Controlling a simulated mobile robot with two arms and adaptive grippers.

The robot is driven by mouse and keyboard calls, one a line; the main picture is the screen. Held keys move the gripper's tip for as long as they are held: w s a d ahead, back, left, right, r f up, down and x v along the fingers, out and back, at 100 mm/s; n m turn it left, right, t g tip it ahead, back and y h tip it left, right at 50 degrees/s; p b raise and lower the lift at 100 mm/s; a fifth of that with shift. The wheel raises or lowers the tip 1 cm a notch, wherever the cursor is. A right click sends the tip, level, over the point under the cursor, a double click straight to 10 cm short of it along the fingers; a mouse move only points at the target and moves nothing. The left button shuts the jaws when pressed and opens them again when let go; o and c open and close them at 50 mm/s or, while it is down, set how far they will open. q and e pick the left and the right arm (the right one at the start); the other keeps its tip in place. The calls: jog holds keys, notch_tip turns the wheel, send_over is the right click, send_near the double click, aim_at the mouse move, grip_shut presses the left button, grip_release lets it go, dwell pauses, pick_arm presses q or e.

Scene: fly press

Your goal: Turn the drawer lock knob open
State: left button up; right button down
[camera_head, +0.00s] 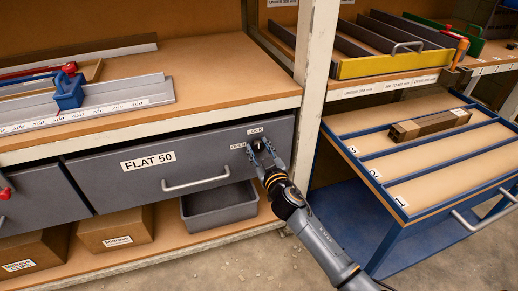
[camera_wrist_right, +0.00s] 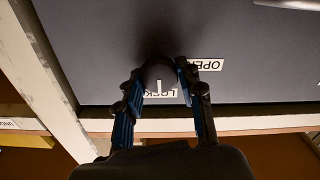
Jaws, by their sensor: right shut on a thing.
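The dark lock knob (camera_head: 258,145) is on the upper right of the grey drawer front (camera_head: 110,190) labelled "FLAT 50". The "LOCK" label (camera_head: 255,130) is above it and the "OPEN" label (camera_head: 238,146) is to its left. My right gripper (camera_head: 263,152) is at the knob with a finger on each side, shut on it. In the right wrist view, upside down, the dark knob (camera_wrist_right: 158,70) sits between the fingertips, partly hidden. A white mark (camera_wrist_right: 158,87) there points toward the "LOCK" label. The drawer looks closed. My left gripper is not in view.
A silver drawer handle (camera_head: 196,181) is left of the knob. A white post (camera_head: 315,60) stands right of the drawer. A blue cart (camera_head: 385,232) with a divided top stands further right. A grey bin (camera_head: 220,205) sits on the shelf below.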

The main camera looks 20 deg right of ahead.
jog(key=n, duration=0.4)
jog(key=shift+a+p, duration=0.1)
jog(key=shift+p, duration=0.2)
jog(key=n, duration=0.3)
jog(key=shift+n, duration=0.3)
jog(key=n, duration=0.3)
jog(key=shift+n+p, duration=0.3)
jog(key=n, duration=0.3)
jog(key=shift+f+n, duration=0.15)
jog(key=shift+n, duration=0.15)
jog(key=shift+n+p, duration=0.3)
jog(key=shift+n, duration=0.8)
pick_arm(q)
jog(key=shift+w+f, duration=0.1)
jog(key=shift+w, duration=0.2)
pick_arm(e)
jog(key=shift+n, duration=0.3)
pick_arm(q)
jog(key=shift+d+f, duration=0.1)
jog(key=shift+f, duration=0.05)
pick_arm(e)
jog(key=shift+f, duration=0.1)
